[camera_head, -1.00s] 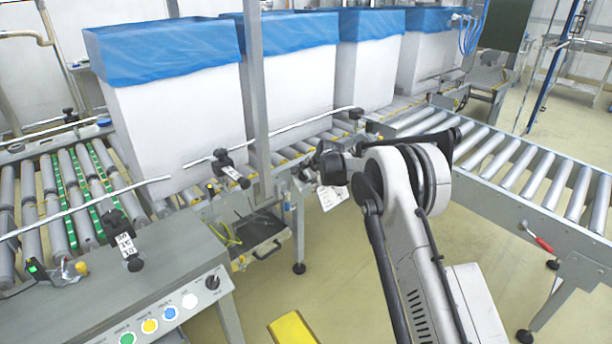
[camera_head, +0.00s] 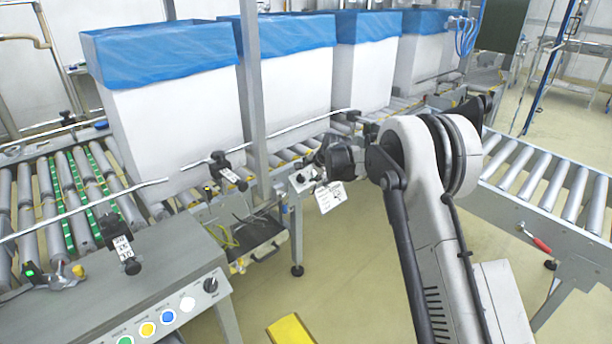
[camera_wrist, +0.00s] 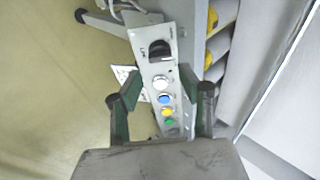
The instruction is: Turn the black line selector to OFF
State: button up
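A black selector knob (camera_wrist: 160,49) sits at the upper end of a narrow grey control panel (camera_wrist: 150,70) in the wrist view. Its small markings are too blurred to read. White, blue, yellow and green buttons follow below it. My gripper (camera_wrist: 166,90) is open and empty, its green-padded fingers appearing on either side of the panel; the knob lies beyond the fingertips. In the head view, the knob (camera_head: 299,178) shows on the small panel just left of my gripper (camera_head: 338,158), which hides the rest of that panel.
A second panel at front left has a similar black knob (camera_head: 210,285) and coloured buttons. A white tag (camera_head: 329,196) hangs below my gripper. White boxes with blue liners (camera_head: 287,65) stand on the conveyor behind. A metal post (camera_head: 252,90) rises left of the small panel.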

jog(key=shift+v, duration=2.75)
jog(key=s+d+r+n+h, duration=0.1)
jog(key=s+d+r, duration=0.4)
jog(key=s+r, duration=0.25)
jog(key=s+d+r+n, duration=0.2)
jog(key=s+d+r, duration=0.35)
jog(key=s, duration=0.35)
jog(key=s+d+r+n+h, duration=0.1)
jog(key=s+d+r, duration=0.3)
jog(key=s+r, duration=0.4)
jog(key=s+d+f+n+h, duration=0.1)
jog(key=s+d+f+n, duration=0.15)
jog(key=s, duration=0.85)
jog(key=s+d+f+n+h, duration=0.15)
jog(key=s+d, duration=0.25)
jog(key=s, duration=0.7)
jog(key=s+d+f+n, duration=0.1)
jog(key=s+d+f, duration=0.25)
jog(key=s, duration=0.75)
notch_tip(320, 180, up, 13)
jog(key=p, duration=1.2)
jog(key=shift+r+p, duration=0.2)
jog(key=shift+p, duration=0.2)
